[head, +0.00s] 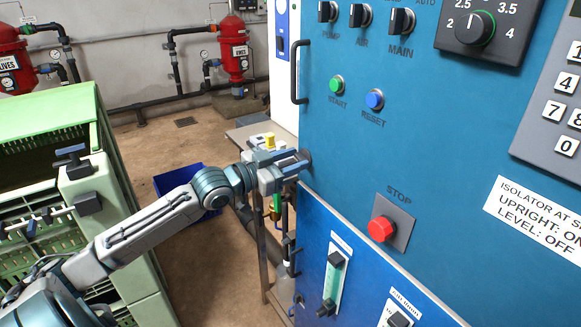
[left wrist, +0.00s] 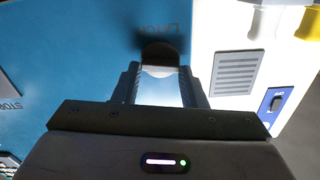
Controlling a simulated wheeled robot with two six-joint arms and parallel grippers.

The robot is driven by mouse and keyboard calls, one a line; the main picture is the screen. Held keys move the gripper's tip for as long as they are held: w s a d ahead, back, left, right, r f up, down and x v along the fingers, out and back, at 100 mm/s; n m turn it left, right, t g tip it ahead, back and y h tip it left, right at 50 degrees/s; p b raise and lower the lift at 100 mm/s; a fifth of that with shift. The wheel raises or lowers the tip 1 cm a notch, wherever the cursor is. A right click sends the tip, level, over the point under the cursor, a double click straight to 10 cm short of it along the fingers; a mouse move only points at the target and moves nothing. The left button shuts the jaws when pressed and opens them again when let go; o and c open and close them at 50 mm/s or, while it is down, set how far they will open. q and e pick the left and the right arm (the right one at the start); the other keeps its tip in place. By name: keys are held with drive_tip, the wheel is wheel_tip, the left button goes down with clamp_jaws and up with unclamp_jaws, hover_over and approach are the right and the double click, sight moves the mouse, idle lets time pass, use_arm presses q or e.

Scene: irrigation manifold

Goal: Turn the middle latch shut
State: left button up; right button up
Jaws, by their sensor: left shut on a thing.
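The blue panel (head: 345,130) fills the right of the head view. My left gripper (head: 300,163) is at its left edge, in front of a dark round latch knob (head: 306,156) that the gripper mostly hides. In the left wrist view the knob (left wrist: 160,54) is dark and rounded, with upside-down lettering like "LATCH" beside it on the blue face (left wrist: 75,50). The two fingers of my left gripper (left wrist: 162,85) are on either side of the knob, shut on it. The angle of the latch is hard to read. My right gripper is in neither view.
A black bar handle (head: 295,72) stands out above my left gripper. A red stop button (head: 382,229) is to its lower right. A green cabinet (head: 130,200) stands left, a blue bin (head: 172,181) on the floor behind my arm.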

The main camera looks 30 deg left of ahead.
use_arm(q)
drive_tip(key=m+b, duration=0.2)
drive_tip(key=b, duration=0.1)
drive_tip(key=shift+f+m, duration=0.35)
drive_tip(key=shift+m, duration=0.05)
drive_tip(key=shift+d+m+b, duration=0.1)
drive_tip(key=shift+m+b, duration=0.55)
drive_tip(key=shift+m, duration=0.25)
drive_tip(key=shift+r+m+b, duration=0.1)
drive_tip(key=shift+m+b, duration=0.4)
drive_tip(key=shift+m, duration=0.4)
drive_tip(key=m+b, duration=0.1)
drive_tip(key=m, duration=0.3)
drive_tip(key=shift+m, duration=0.3)
drive_tip(key=m, duration=0.3)
drive_tip(key=shift+m+b, duration=0.3)
drive_tip(key=shift+b, duration=0.05)
drive_tip(key=shift+r+m, duration=0.1)
drive_tip(key=shift+m, duration=0.5)
drive_tip(key=o, duration=1)
drive_tip(key=shift+w, duration=0.1)
drive_tip(key=shift+w+d, duration=0.1)
